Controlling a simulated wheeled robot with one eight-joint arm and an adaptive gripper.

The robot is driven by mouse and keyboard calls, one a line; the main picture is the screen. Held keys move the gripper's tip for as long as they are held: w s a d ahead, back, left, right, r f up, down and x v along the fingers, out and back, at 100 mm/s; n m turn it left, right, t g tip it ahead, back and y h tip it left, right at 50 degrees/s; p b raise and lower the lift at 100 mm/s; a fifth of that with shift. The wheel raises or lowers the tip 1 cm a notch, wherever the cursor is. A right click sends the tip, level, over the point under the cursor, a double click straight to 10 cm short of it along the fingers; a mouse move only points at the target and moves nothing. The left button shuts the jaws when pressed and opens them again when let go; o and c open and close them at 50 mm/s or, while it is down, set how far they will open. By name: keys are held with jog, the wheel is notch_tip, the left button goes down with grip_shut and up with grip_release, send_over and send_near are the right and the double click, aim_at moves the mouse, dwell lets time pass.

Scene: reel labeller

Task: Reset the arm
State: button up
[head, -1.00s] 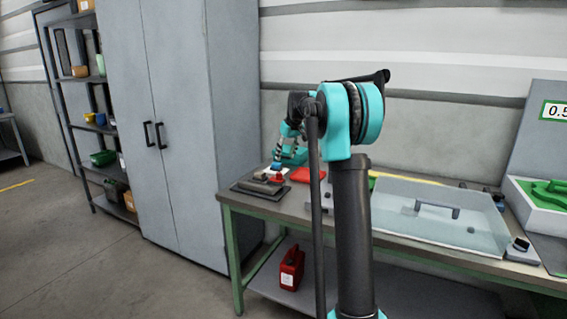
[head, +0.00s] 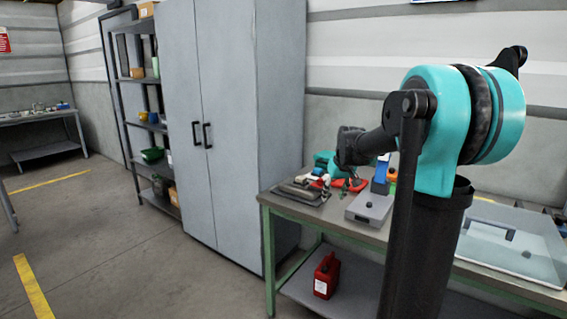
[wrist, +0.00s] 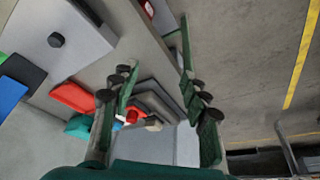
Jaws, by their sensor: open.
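My arm (head: 445,130) rises on the right of the head view and reaches left over the workbench (head: 272,201). In the wrist view my gripper (wrist: 157,78) has its two dark green fingers spread wide apart. I see nothing held between them. Beyond the fingers lie the bench edge, a dark stepped pad (wrist: 160,103) and the floor. In the head view the gripper's fingers are small and largely hidden behind the arm, so their exact height above the bench is unclear.
A grey box with a black knob (head: 369,208), a blue upright block (head: 380,183) and a red item (head: 355,185) stand on the bench. A clear-lidded case (head: 510,246) is at right. A red canister (head: 326,275) sits below. A grey cabinet (head: 235,120) stands at left; floor before it is clear.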

jog(key=s+f, duration=0.5)
jog(key=s, duration=0.5)
jog(key=s+f+m, duration=0.1)
jog(key=s+f, duration=0.5)
jog(key=s, duration=0.4)
jog(key=s+f+m, duration=0.1)
jog(key=s+f, duration=0.5)
jog(key=s, duration=0.5)
jog(key=shift+h, duration=0.4)
